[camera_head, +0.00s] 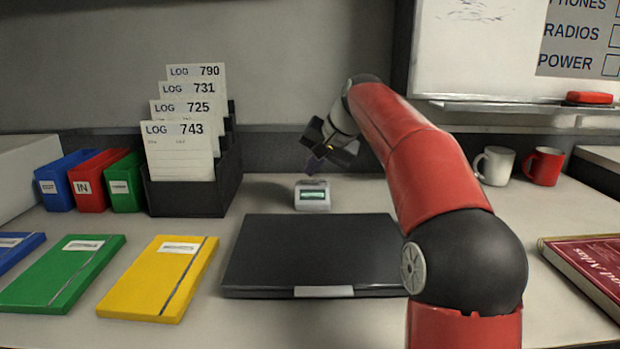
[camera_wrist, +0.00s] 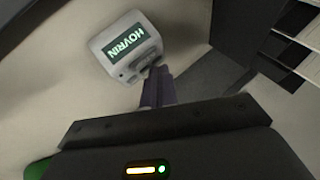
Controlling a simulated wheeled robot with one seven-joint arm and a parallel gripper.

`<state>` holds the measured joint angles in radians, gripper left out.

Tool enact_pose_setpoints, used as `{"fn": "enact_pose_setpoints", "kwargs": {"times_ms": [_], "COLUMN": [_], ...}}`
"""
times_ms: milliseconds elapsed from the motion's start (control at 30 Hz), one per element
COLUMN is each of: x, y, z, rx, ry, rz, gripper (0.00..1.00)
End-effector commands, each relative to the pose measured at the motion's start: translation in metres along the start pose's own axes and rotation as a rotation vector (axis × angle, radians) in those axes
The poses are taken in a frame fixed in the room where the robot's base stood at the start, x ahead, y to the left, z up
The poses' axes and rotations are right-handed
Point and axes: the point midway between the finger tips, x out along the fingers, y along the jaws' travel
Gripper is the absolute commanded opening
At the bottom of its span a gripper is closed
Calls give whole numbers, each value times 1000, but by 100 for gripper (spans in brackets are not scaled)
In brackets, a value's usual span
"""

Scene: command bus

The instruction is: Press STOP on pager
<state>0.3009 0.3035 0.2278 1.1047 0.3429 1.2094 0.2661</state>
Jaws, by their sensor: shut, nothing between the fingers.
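The pager (camera_head: 313,203) is a small light grey box with a green screen, standing on the desk behind the black closed laptop-like case. In the wrist view the pager (camera_wrist: 145,28) shows its screen, with "HOVRIN" upside down. Small dark buttons show along the edge near my fingers. My gripper (camera_head: 313,168) is shut and empty, pointing down just above the back of the pager. In the wrist view my gripper's fingertips (camera_wrist: 158,72) are at the pager's button edge; I cannot tell if they touch. The STOP label is too small to read.
The black flat case (camera_head: 310,250) lies in front of the pager. A black card rack (camera_head: 233,180) with LOG cards stands to the left. Yellow (camera_head: 160,280) and green (camera_head: 65,275) notebooks lie front left. White (camera_head: 495,166) and red (camera_head: 544,166) mugs stand right.

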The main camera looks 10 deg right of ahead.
Motion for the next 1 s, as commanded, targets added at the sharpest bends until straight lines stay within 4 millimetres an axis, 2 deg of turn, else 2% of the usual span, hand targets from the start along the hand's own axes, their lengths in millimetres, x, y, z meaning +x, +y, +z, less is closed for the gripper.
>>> {"fn": "enact_pose_setpoints", "kwargs": {"times_ms": [433,1000], "x": [-4,-37], "y": [-3,-27], "z": [-2,-26], "rx": [0,0], "ry": [0,0], "rz": [0,0], "gripper": [0,0]}}
